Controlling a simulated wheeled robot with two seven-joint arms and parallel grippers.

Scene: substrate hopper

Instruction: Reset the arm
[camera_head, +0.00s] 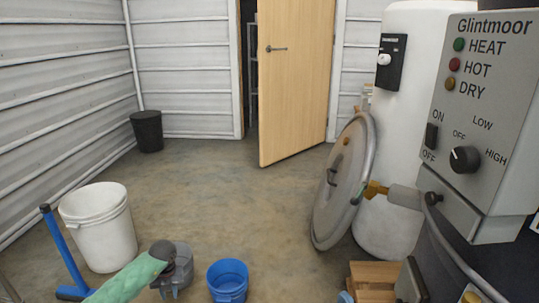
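My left arm, in what looks like a green sleeve, comes in at the bottom left. My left gripper (174,272) is grey and low over the floor, between a white bucket and a blue bucket. Its fingers are seen from above and behind, so I cannot tell whether it is open or shut. No held object shows. I cannot make out my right gripper.
A white bucket (101,230), a blue bucket (228,281) and a blue upright post (64,248) stand nearby. At right are a round grey lid (338,190), a white tank (400,130), a control panel (478,110) and a wooden block (376,273). The middle floor is clear before a half-open door (292,90).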

